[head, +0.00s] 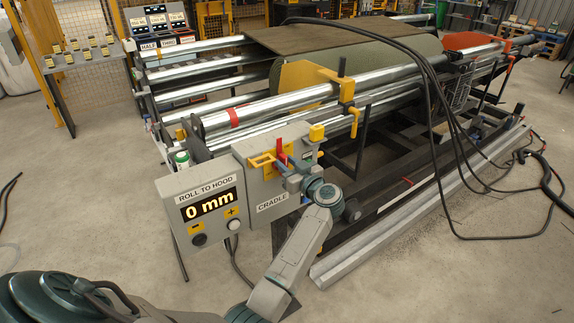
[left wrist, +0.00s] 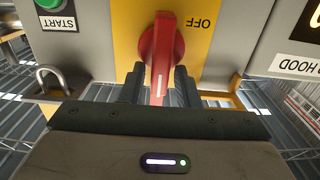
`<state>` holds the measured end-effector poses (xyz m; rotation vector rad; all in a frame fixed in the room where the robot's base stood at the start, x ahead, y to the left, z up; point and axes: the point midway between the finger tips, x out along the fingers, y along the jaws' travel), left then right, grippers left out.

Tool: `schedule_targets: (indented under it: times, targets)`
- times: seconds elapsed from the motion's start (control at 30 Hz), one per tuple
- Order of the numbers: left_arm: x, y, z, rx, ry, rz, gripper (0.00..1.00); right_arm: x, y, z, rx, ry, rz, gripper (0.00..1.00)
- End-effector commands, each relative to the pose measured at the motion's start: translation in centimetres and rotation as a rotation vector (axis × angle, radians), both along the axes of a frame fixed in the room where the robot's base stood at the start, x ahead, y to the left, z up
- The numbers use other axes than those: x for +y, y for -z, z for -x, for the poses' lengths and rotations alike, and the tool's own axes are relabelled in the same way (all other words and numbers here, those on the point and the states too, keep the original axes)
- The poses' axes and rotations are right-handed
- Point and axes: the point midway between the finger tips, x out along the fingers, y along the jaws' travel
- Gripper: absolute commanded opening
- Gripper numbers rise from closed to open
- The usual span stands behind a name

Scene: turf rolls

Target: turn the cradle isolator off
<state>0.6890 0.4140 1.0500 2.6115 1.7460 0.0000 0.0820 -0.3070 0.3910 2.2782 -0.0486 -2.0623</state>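The cradle isolator is a red rotary handle (head: 280,149) on a yellow plate (head: 259,163), on the grey box labelled CRADLE. In the left wrist view, which shows the panel upside down, the handle (left wrist: 162,48) has its white line pointing toward my gripper, away from the OFF label (left wrist: 200,22) at its side. My left gripper (head: 291,170) is at the isolator. In the left wrist view its two dark fingers (left wrist: 160,88) stand on either side of the handle's end, with narrow gaps showing. My right gripper is not in view.
Left of the isolator is a ROLL TO HOOD display (head: 209,204) reading 0 mm. A green START button (left wrist: 50,3) and a metal padlock shackle (left wrist: 45,82) are near the fingers. Rollers (head: 270,108) and a hanging black cable (head: 432,100) lie behind.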

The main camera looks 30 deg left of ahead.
Motion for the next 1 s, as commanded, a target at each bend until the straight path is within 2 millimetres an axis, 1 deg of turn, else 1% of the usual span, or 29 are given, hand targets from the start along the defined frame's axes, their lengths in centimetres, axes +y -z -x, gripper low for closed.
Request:
schedule_targets:
  times: [0.03,0.1,0.13,0.37,0.57,0.77,1.0]
  targets:
    - [0.0,0.0,0.0,0.0,0.0,0.0,0.19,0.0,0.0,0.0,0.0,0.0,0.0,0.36]
    - [0.0,0.0,0.0,0.0,0.0,0.0,0.05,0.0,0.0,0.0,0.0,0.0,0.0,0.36]
    - [0.0,0.0,0.0,0.0,0.0,0.0,0.0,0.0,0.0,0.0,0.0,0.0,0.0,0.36]
    - [0.0,0.0,0.0,-0.007,0.0,0.003,0.0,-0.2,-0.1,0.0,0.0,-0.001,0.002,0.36]
    - [0.0,0.0,0.2,-0.061,0.0,0.026,0.0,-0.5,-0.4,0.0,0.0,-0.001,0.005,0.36]
    - [0.1,0.1,0.4,-0.183,0.0,0.077,0.0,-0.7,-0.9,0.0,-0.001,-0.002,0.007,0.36]
    - [0.3,0.3,0.8,-0.388,0.0,0.161,0.0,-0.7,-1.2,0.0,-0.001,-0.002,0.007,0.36]
